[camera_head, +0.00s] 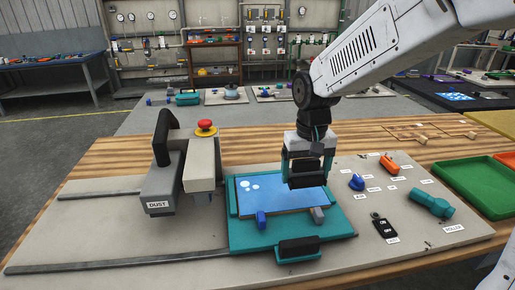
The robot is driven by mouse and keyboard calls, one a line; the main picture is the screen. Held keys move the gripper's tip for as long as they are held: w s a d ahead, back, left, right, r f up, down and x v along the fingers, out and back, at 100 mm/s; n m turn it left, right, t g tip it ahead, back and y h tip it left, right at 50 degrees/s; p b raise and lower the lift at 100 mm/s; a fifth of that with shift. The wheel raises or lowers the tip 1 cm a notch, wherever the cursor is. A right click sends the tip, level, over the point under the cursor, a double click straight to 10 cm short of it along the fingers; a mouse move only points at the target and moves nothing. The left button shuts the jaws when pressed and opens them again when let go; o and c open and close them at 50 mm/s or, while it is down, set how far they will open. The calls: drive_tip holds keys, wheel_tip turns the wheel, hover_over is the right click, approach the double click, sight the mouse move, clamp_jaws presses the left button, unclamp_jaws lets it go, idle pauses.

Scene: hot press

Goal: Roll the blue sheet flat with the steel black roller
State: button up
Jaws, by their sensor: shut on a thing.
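The blue sheet (262,202) with pale round spots near its far left corner lies on the teal plate (237,236). My gripper (304,163) points down over the right part of the sheet. It is shut on a dark, blocky piece, the black roller (306,180), of which only a part shows between and below the fingers. The roller is at or just above the sheet; I cannot tell whether it touches. It hides the sheet's far right part.
The press (165,180), with a black handle and red button (206,126), stands left of the plate. To the right lie a blue piece (357,182), an orange piece (389,166), a teal tool (432,204) and a black tool (383,225). A green tray (478,186) stands at far right.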

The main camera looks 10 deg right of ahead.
drive_tip(key=shift+r, duration=1.25)
